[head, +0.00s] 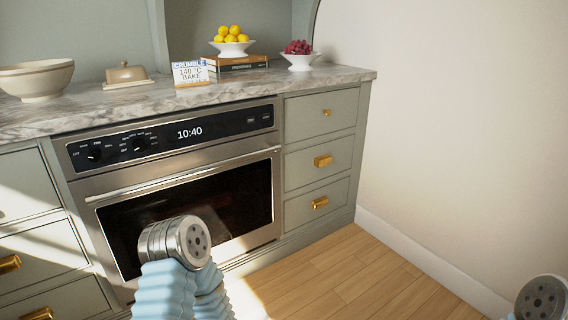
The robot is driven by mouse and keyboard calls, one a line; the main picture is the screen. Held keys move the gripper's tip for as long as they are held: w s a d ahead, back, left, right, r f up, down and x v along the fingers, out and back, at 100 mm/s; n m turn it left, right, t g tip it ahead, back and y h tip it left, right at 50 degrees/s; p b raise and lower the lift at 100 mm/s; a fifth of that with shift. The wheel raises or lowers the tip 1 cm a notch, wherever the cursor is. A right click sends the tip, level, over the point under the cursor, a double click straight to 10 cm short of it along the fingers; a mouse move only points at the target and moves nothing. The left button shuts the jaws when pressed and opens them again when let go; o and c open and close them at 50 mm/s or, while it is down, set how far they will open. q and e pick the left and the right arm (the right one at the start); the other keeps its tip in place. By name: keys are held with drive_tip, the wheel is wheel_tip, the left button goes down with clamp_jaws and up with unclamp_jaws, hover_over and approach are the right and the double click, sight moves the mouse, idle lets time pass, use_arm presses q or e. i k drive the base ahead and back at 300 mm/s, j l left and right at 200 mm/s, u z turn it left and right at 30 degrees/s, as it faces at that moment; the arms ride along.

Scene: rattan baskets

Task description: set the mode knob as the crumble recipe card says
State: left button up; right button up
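The crumble recipe card (189,73) stands on the counter and reads "CRUMBLE 140 °C BAKE". The oven (180,175) below has a black control panel with two dark knobs: a left knob (94,154) and a right knob (139,144). White labels ring both knobs; the left one shows "OFF" at its left, and the rest is too small to read surely. I cannot tell where either knob points. The display (190,132) reads 10:40. Neither gripper's fingers are in view; only parts of my arms show at the bottom, in front of the oven door and at the right corner.
The oven door handle (185,173) runs below the panel. Drawers with brass pulls (322,161) flank the oven. The counter holds a bowl (37,80), butter dish (126,74), books (236,64), lemons (231,34) and red fruit (298,48). The wooden floor (345,275) at right is clear.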

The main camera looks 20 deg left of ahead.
sight(94, 155)
drive_tip(key=u, duration=1.75)
